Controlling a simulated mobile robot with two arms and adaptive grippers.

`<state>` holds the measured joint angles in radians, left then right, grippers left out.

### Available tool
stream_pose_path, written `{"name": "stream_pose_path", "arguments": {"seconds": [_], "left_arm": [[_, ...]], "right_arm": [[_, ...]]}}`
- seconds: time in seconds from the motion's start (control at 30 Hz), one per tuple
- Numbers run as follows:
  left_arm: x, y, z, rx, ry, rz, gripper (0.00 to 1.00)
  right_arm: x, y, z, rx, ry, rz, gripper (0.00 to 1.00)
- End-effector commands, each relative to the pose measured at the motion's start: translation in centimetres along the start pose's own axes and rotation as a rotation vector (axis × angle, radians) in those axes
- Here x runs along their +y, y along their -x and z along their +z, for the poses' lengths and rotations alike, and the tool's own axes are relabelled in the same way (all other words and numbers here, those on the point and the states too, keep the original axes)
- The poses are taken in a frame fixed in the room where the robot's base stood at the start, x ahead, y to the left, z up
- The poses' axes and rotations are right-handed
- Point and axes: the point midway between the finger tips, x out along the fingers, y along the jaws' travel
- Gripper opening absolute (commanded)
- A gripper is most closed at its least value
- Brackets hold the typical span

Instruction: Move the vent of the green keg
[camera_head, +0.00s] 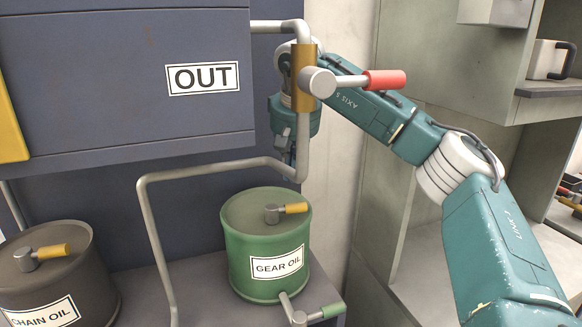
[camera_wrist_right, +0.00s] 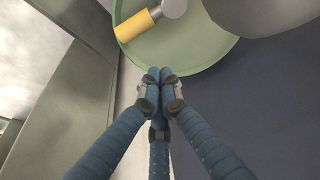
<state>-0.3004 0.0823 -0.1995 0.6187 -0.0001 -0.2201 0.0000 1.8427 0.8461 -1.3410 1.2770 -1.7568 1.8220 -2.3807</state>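The green keg (camera_head: 262,252), labelled GEAR OIL, stands on a grey shelf below the OUT panel. Its vent (camera_head: 272,213) is a grey metal knob on the lid with a yellow handle (camera_head: 296,208) pointing right. In the right wrist view the keg's lid (camera_wrist_right: 210,52) is at the top, with the yellow handle (camera_wrist_right: 138,25) at its upper left. My right gripper (camera_wrist_right: 160,76) has its blue fingers together, with nothing seen between them, apart from the handle in the picture. In the head view it is mostly hidden behind a vertical pipe. My left gripper is not in view.
The grey pipe (camera_head: 219,168) bends over the keg and carries a valve with a red handle (camera_head: 384,79). A dark CHAIN OIL keg (camera_head: 85,270) stands at left. A small tap with a green handle (camera_head: 325,312) sits below the green keg. Grey shelving (camera_head: 470,70) stands at right.

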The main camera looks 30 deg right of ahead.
Motion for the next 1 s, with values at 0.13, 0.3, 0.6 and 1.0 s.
{"name": "stream_pose_path", "arguments": {"seconds": [0.13, 0.3, 0.6, 1.0], "left_arm": [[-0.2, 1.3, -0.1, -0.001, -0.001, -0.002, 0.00], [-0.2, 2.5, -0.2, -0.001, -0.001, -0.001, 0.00], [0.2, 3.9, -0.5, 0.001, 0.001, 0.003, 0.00], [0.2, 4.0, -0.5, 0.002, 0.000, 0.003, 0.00]], "right_arm": [[0.1, -3.2, 0.0, -0.006, 0.000, 0.001, 0.00], [0.0, -6.5, 0.1, -0.005, 0.000, -0.001, 0.00], [0.0, -4.6, 3.0, 0.000, -0.001, -0.003, 0.00], [-0.1, -4.6, 3.5, -0.001, -0.002, -0.004, 0.00]]}}
